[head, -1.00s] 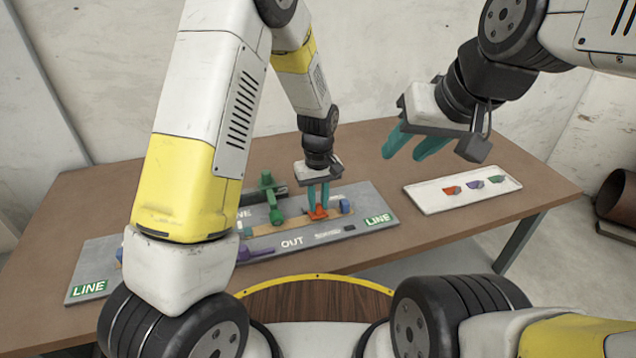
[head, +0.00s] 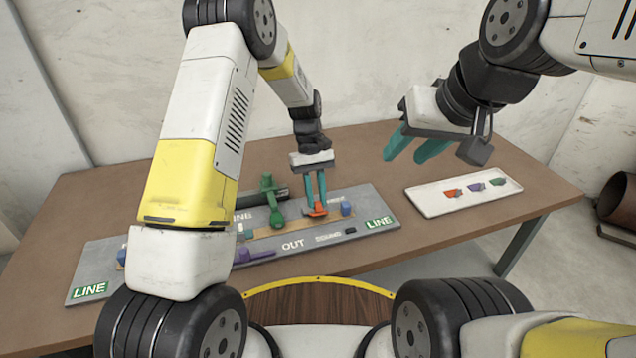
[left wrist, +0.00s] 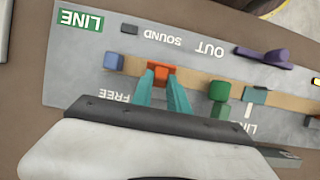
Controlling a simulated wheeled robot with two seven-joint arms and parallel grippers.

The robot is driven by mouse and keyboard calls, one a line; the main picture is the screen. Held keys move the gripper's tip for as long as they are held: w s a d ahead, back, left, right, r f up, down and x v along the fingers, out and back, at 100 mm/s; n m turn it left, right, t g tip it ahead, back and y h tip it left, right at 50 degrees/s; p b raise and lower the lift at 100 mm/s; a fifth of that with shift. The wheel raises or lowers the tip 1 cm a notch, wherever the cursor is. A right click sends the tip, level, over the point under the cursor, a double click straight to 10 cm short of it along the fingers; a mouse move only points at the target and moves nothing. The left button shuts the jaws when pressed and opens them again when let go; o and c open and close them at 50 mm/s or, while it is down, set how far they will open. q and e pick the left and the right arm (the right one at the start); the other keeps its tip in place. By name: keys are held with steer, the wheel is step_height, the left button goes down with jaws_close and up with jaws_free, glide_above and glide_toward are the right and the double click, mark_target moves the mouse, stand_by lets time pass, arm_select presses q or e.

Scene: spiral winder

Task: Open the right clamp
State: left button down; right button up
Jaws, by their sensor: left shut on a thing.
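A grey board (head: 95,270) marked LINE, OUT, SOUND and FREE lies on the table. A small orange clamp piece (head: 317,211) sits at the right part of its tan strip, next to a blue block (head: 346,208). My left gripper (head: 314,203) points down and is shut on the orange piece, which also shows between the teal fingertips in the left wrist view (left wrist: 161,75). The fingers hide part of it. My right gripper (head: 405,157) hangs in the air right of the board, its fingers apart and empty.
A green upright part (head: 270,195) stands close left of my left gripper, with a dark cylinder behind it. A purple lever (head: 243,254) lies at the board's front. A white tray (head: 425,203) with orange, purple and green pieces is at the right. Bare table lies between.

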arm_select(q)
steer(key=shift+w+a+f+g+h, duration=0.1)
steer(key=shift+w+a+g+h, duration=0.15)
steer(key=shift+w+g, duration=0.5)
steer(key=shift+w+a+f+g+h, duration=0.1)
steer(key=shift+w+g+h, duration=0.25)
steer(key=shift+g, duration=0.8)
steer(key=c, duration=1.3)
jaws_free()
steer(key=shift+v, duration=3.9)
